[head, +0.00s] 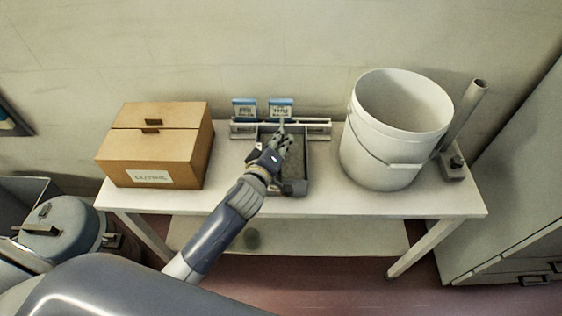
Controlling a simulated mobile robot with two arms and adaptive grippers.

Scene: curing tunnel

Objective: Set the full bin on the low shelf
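A small dark grey bin (303,185) stands on the white table top (332,192), with grey material inside. My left gripper (283,128) reaches in from the lower left and is over the bin's left part. The gripper and wrist hide part of the bin. I cannot tell whether the fingers are open, shut or touching it. The low shelf (340,237) is the pale board under the table top. Its visible part is bare except for a small round dark spot. My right gripper is out of view.
A cardboard box (150,145) stands left of the bin, a large white bucket (385,150) to its right. Behind the bin is a grey rack (318,127) with two blue-and-white packs. A post on a base (455,165) is at the right end. A cabinet (520,190) stands at right.

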